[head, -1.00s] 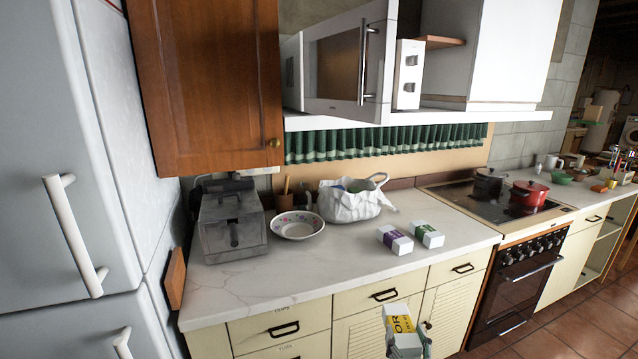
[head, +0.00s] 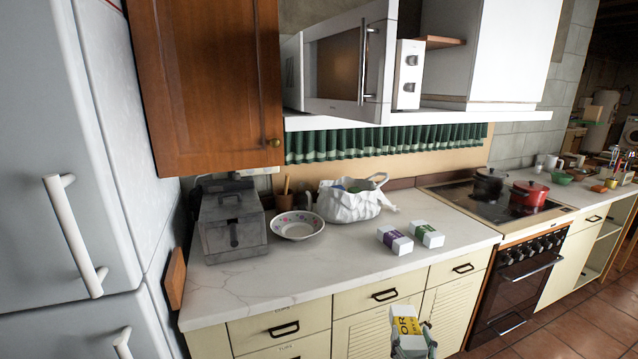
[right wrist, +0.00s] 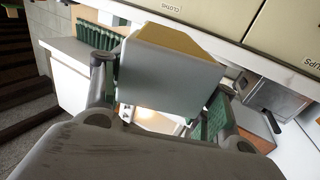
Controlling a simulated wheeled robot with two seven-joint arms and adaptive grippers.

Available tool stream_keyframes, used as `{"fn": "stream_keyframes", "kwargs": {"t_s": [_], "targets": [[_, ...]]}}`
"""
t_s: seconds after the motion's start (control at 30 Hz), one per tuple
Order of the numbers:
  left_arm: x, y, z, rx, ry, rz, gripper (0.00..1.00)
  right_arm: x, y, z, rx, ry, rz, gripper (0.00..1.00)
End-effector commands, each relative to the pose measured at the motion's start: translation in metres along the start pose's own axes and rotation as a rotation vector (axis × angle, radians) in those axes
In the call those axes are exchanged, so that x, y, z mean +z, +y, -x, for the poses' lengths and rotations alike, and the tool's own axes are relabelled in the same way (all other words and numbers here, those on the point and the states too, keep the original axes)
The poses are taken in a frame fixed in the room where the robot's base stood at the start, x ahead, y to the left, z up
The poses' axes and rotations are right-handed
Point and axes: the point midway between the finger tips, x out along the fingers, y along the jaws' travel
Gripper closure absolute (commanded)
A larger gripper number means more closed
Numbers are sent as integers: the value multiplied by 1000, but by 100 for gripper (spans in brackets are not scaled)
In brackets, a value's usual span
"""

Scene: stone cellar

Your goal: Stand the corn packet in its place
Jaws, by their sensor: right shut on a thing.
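The corn packet (head: 405,322) is a white box with a yellow label; only the letters "OR" read clearly in the head view. My right gripper (head: 412,345) is shut on it and holds it in front of the cream cupboard doors, apart from the counter. In the right wrist view the packet (right wrist: 165,72) sits between the two fingers (right wrist: 160,95), its plain pale face towards the camera and a yellow side above. Two similar packets, one purple-labelled (head: 395,240) and one green-labelled (head: 427,234), lie on the counter. My left gripper is out of view.
The marble counter (head: 330,268) is bare along its front. Behind stand a grey fryer (head: 232,228), a patterned bowl (head: 297,225) and a white bag (head: 350,207). The hob with a red pot (head: 529,197) is to the right. The microwave (head: 340,65) hangs above.

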Motion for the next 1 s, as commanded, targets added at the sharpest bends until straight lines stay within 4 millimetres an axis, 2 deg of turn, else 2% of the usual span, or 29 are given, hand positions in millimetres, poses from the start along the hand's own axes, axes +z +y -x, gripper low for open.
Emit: {"fn": "stream_keyframes", "kwargs": {"t_s": [0.37, 0.8, 1.0], "targets": [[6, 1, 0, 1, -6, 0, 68, 17, -4, 13, -18, -1, 2, 77], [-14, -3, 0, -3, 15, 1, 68, 49, -11, 36, -67, -1, 4, 77], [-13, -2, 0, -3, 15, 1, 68, 56, -10, 42, -71, 1, 1, 77]]}}
